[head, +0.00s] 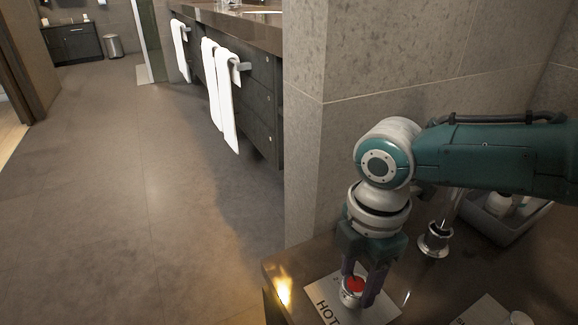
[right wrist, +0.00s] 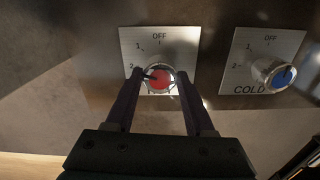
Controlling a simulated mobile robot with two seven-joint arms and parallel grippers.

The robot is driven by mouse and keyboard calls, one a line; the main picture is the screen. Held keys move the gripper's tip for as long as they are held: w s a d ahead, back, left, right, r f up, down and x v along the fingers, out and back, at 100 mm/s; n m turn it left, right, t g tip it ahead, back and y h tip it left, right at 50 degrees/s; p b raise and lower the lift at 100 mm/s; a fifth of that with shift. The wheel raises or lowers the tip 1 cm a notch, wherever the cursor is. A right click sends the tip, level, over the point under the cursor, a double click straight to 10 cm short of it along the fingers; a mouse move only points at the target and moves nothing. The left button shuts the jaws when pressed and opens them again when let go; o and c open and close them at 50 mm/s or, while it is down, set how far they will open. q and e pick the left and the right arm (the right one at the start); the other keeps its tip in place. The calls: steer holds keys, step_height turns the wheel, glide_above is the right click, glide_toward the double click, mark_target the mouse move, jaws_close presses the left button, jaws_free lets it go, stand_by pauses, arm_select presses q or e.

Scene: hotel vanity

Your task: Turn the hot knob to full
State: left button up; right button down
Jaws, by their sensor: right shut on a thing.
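The hot knob has a red cap (right wrist: 160,79) and a metal body, and sits on a white plate (right wrist: 188,42) marked OFF, 1 and 2. In the right wrist view a dark pointer on the knob points left, roughly towards the 2. The red knob (head: 354,284) also shows in the head view, on the plate lettered HOT (head: 378,309). My right gripper (head: 360,289) points down and is shut on the hot knob, one finger on each side. Its fingers hide part of the plate. My left gripper is not in view.
The cold knob with a blue cap (right wrist: 284,75) stands on its own plate (right wrist: 248,60) to the right. A metal faucet base (head: 435,240) and a grey tray (head: 497,228) are behind the gripper. A stone wall (head: 400,75) rises behind the counter.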

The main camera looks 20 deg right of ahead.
mark_target(356, 284)
steer(key=shift+w+a+r+n, duration=0.1)
steer(key=shift+n, duration=1.5)
steer(key=shift+c, duration=1.3)
jaws_free()
step_height(356, 284, up, 10)
steer(key=p, duration=0.5)
